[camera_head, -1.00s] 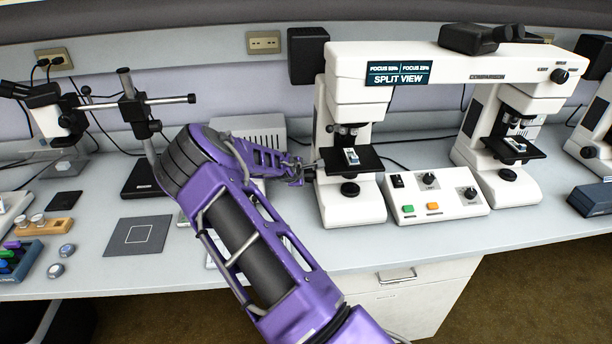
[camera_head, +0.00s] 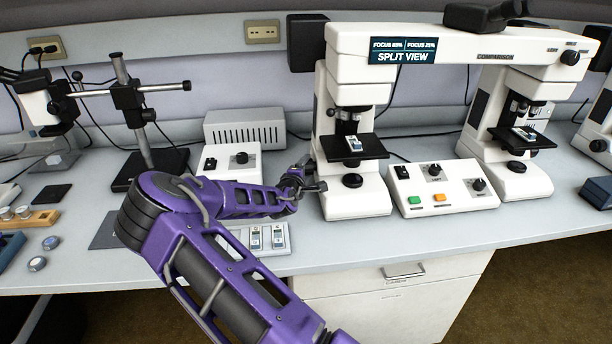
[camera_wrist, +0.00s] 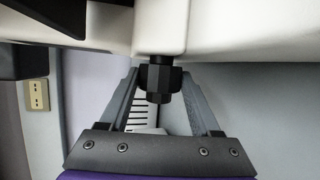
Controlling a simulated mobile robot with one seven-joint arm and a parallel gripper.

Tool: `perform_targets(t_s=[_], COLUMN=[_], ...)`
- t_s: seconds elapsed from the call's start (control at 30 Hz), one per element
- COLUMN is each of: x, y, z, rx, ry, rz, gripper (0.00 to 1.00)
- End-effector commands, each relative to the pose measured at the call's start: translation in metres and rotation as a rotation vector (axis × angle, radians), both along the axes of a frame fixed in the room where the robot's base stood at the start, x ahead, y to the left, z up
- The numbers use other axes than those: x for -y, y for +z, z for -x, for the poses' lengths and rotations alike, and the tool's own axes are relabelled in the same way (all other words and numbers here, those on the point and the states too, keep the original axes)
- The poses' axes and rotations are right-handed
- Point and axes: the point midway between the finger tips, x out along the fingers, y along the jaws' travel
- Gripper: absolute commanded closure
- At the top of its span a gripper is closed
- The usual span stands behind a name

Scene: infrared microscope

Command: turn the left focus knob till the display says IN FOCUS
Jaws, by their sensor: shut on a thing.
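The comparison microscope (camera_head: 340,190) has a left and a right body joined by a white bridge. Its display (camera_head: 402,51) reads SPLIT VIEW under two small focus figures; the left one looks to be in the eighties per cent and the right one in the twenties, both hard to read. The left focus knob (camera_wrist: 159,78) is a black faceted knob under the white body in the wrist view. My gripper (camera_head: 306,183) is at the left side of the left body, its two grey fingers shut on either side of the knob. In the head view the gripper mostly hides the knob.
A control box (camera_head: 443,200) with green and orange buttons stands between the microscope's bodies. A grey vented box (camera_head: 245,127) and a boom stand (camera_head: 128,100) are behind and left. A drawer is below the bench.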

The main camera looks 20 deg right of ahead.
Motion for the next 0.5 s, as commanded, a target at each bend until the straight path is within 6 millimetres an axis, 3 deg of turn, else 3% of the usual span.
perform_targets(t_s=[0.5], x=[-0.0005], y=[-0.0036], z=[0.0003], rx=[0.206], ry=[0.000], rz=[0.060], gripper=[0.92])
